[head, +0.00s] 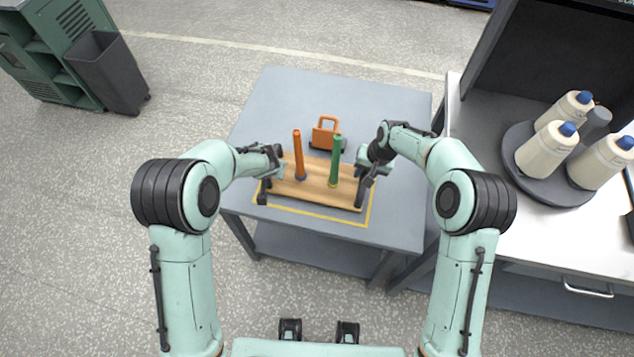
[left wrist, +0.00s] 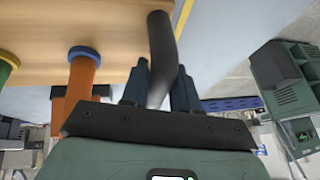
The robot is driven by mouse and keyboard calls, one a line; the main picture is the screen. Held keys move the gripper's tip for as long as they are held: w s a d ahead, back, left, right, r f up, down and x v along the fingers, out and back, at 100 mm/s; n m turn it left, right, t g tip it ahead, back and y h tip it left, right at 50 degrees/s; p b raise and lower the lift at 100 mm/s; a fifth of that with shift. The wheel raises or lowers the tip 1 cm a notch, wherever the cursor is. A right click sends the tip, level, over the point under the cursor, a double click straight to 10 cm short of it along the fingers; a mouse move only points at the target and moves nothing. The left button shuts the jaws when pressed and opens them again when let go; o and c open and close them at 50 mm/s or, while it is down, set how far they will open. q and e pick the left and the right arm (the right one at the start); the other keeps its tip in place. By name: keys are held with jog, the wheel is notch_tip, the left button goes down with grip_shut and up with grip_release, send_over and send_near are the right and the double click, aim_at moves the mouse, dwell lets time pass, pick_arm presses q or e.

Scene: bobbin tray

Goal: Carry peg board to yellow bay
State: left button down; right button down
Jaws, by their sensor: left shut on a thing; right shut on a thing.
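The wooden peg board (head: 318,187) is at the front of the grey table, over the yellow-outlined bay (head: 310,214). It carries an orange peg (head: 298,155) and a green peg (head: 335,162), both upright. My left gripper (head: 268,178) is shut on the board's left handle; the dark curved handle (left wrist: 161,50) shows between its fingers (left wrist: 160,88) in the left wrist view. My right gripper (head: 364,178) is shut at the board's right end, its hold partly hidden. The board's underside hides part of the outline; I cannot tell whether it touches the table.
An orange object with a handle (head: 325,132) stands on the table (head: 385,100) behind the board. At right, a bench (head: 500,215) holds a round dark tray (head: 535,182) with several cream cones. A dark bin (head: 108,72) stands on the floor at upper left.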

pick_arm(q)
jog(key=c, duration=0.8)
grip_release()
jog(key=shift+f, duration=0.1)
jog(key=shift+c, duration=0.2)
pick_arm(e)
jog(key=c, duration=0.8)
grip_release()
jog(key=shift+f, duration=0.1)
jog(key=shift+c, duration=0.2)
pick_arm(q)
jog(key=v, duration=1.2)
pick_arm(e)
jog(key=v, duration=1.2)
pick_arm(q)
jog(key=shift+s, duration=0.15)
pick_arm(e)
jog(key=shift+s, duration=0.15)
